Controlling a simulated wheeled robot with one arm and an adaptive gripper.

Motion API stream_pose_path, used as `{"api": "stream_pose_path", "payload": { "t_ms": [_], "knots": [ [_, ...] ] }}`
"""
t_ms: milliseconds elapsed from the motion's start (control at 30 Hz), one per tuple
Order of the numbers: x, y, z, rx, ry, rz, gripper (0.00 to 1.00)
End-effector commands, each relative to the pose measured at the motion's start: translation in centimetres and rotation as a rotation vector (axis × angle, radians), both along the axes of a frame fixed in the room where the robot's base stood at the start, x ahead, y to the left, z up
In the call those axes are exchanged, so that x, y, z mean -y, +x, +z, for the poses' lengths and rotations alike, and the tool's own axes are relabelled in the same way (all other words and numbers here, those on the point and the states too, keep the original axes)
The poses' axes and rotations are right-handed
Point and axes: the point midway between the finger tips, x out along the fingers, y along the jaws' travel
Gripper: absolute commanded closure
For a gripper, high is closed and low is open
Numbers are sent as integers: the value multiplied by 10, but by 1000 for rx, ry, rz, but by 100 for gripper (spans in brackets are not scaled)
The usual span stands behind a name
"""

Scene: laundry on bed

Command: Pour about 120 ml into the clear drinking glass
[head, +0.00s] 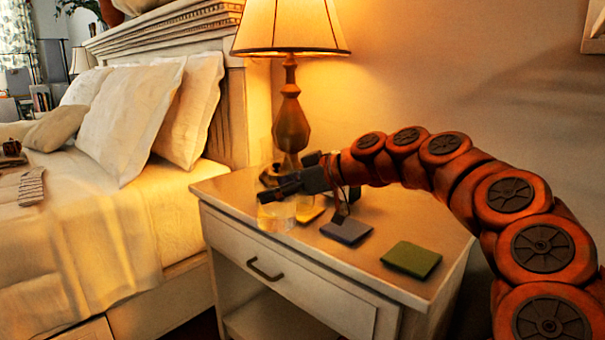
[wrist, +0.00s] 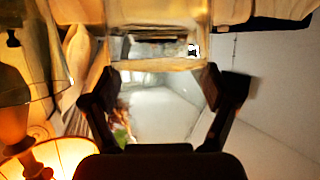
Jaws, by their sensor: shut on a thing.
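My gripper (head: 286,189) reaches in from the right over the nightstand and is shut on a clear vessel (head: 276,216). Pale liquid shows in the vessel's lower part, below the fingers; a faint clear outline rises above them. It looks about upright. In the wrist view my gripper (wrist: 160,88) has its fingers apart on either side of a see-through shape, whose edges are hard to make out. I cannot tell a second clear drinking glass apart from the held vessel in either view.
The nightstand (head: 225,187) holds a lit lamp (head: 290,120) close behind my gripper. A yellow coaster (head: 311,214), a bluish coaster (head: 346,231) and a green coaster (head: 411,259) lie in a row. The bed (head: 170,225) is left.

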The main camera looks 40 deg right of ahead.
Motion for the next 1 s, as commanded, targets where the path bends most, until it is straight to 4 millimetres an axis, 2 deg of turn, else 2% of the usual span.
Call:
{"api": "stream_pose_path", "payload": {
  "t_ms": [400, 1000],
  "knots": [
    [2, -1, 15, -83, 158, -4, 84],
    [7, 2, 16, -275, 502, -2, 84]
  ]
}}
